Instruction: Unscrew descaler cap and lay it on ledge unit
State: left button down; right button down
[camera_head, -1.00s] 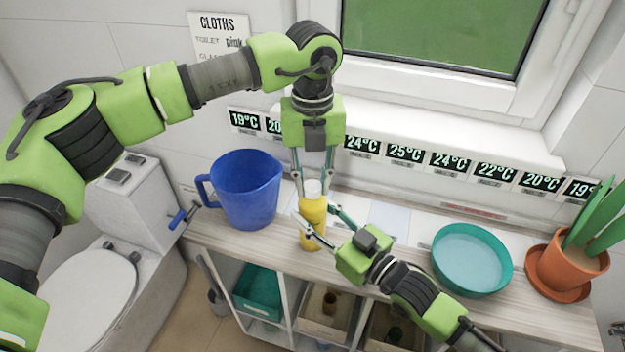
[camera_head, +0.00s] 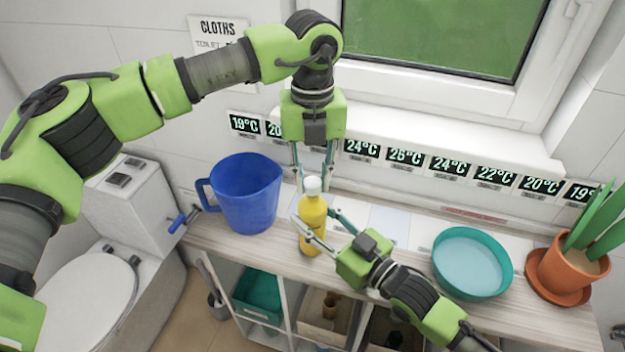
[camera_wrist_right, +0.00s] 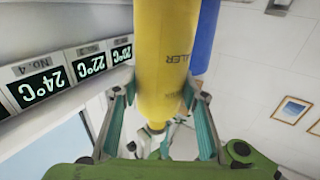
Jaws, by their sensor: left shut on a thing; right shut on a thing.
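The yellow descaler bottle (camera_head: 313,212) stands upright on the ledge unit (camera_head: 390,262). Its white cap (camera_head: 313,186) is at the top of the bottle; I cannot tell how loose it is. My left gripper (camera_head: 313,184) points down from above and is shut on the cap. My right gripper (camera_head: 318,232) comes in from the lower right and is shut on the bottle's body. In the right wrist view the bottle (camera_wrist_right: 168,60) appears upside down between the fingers, part of its lettering showing.
A blue jug (camera_head: 247,192) stands left of the bottle. A teal bowl (camera_head: 440,268) and a potted plant (camera_head: 565,275) are to the right. The window sill (camera_head: 440,125) and temperature displays (camera_head: 405,157) are behind.

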aim_at(313, 182)
pick_arm(q)
jog(key=shift+r, duration=0.2)
pick_arm(e)
jog(key=shift+f, duration=0.1)
pick_arm(q)
jog(key=shift+r, duration=1.95)
pick_arm(e)
jog(key=c, duration=1.2)
grip_release()
